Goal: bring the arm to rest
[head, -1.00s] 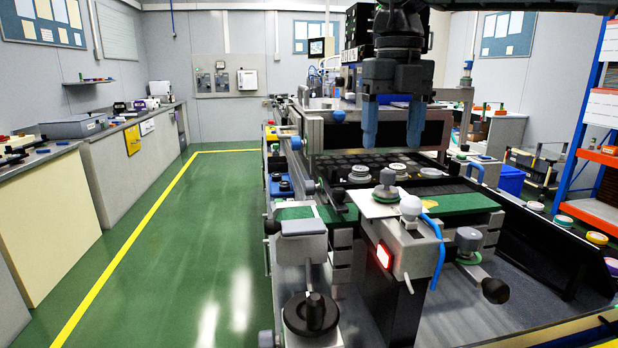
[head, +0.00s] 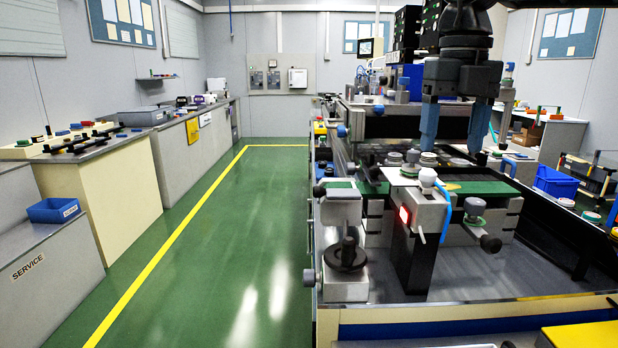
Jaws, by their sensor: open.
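My gripper (head: 453,128) hangs from my arm at the upper right of the head view. Its two blue fingers point down and stand wide apart, with nothing between them. It is open, in front of the dark machine frame and above the work table. Below it are round speaker parts (head: 428,159) on a dark tray. I cannot tell the exact height of the fingertips over the tray.
A grey fixture with a red light (head: 404,215) and a handwheel unit (head: 346,254) stand at the table's near side. A blue bin (head: 555,181) is at the right. Benches (head: 100,165) line the left wall. The green floor (head: 230,230) between is clear.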

